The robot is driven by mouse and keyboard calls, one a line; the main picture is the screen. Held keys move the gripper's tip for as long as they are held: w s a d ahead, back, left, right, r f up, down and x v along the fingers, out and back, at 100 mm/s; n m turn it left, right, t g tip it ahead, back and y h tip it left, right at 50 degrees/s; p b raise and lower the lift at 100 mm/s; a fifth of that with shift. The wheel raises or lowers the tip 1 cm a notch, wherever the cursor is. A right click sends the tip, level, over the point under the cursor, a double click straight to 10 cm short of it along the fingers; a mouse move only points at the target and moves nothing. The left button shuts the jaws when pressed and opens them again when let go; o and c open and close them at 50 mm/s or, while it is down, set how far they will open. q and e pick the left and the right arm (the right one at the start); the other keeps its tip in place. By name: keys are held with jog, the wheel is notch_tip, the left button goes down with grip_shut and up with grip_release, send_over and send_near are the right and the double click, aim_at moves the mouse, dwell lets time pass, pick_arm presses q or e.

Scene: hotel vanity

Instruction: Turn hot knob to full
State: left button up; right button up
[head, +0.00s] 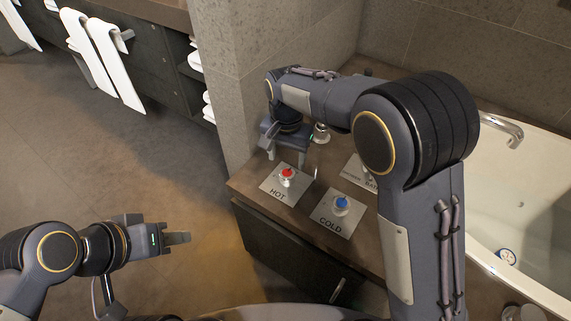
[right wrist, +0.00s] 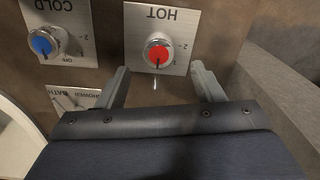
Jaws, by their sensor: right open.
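The red hot knob (head: 287,174) sits on a metal plate labelled HOT on the brown counter. In the right wrist view the same knob (right wrist: 158,53) has a dark pointer line towards the bottom of the picture, and the plate's lettering is upside down. My right gripper (head: 287,155) hangs above the counter just behind the knob. In its wrist view the open fingers (right wrist: 161,70) are empty, one to each side of the knob and apart from it. My left gripper (head: 180,238) is over the floor at the lower left, seen edge-on, away from the counter.
The blue cold knob (head: 342,203) stands beside the hot one, with a bath/shower plate (head: 354,172) further right, partly hidden by my right arm. A chrome fitting (head: 321,132) stands behind. A stone pillar (head: 235,90) borders the counter; a bathtub (head: 520,200) is at right.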

aim_at(287, 173)
notch_tip(287, 173, down, 7)
jog(key=shift+r+b, duration=0.15)
jog(key=shift+b, duration=0.75)
jog(key=c, duration=1)
